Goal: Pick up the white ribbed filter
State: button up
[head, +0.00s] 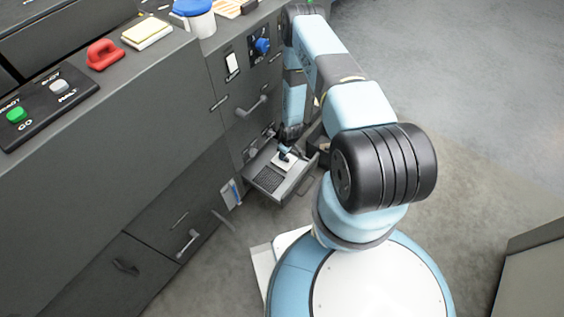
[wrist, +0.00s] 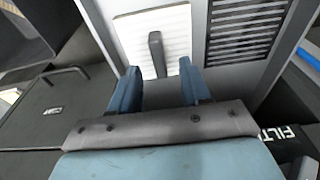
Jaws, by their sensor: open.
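The white ribbed filter (wrist: 132,32) lies flat in an open grey drawer (wrist: 205,62), with a dark grey upright handle (wrist: 157,52) at its middle. In the head view the filter (head: 280,164) shows as a small pale patch inside the drawer (head: 268,184). My gripper (wrist: 159,68) is open and empty, its two blue fingers spread to either side of the handle's near end. From this view I cannot tell how high the fingertips are above the filter. In the head view my gripper (head: 287,152) is over the filter and partly covers it.
A slotted grille (wrist: 245,28) fills the drawer beside the filter. The drawer front carries a label starting "FILT" (wrist: 280,133). Open floor (head: 480,100) lies to the right.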

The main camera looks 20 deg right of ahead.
jog(key=shift+w+a+f, duration=0.1)
jog(key=shift+w+f, duration=0.05)
jog(key=shift+f, duration=0.7)
jog(key=shift+w+f, duration=0.1)
jog(key=shift+f, duration=0.7)
grip_shut()
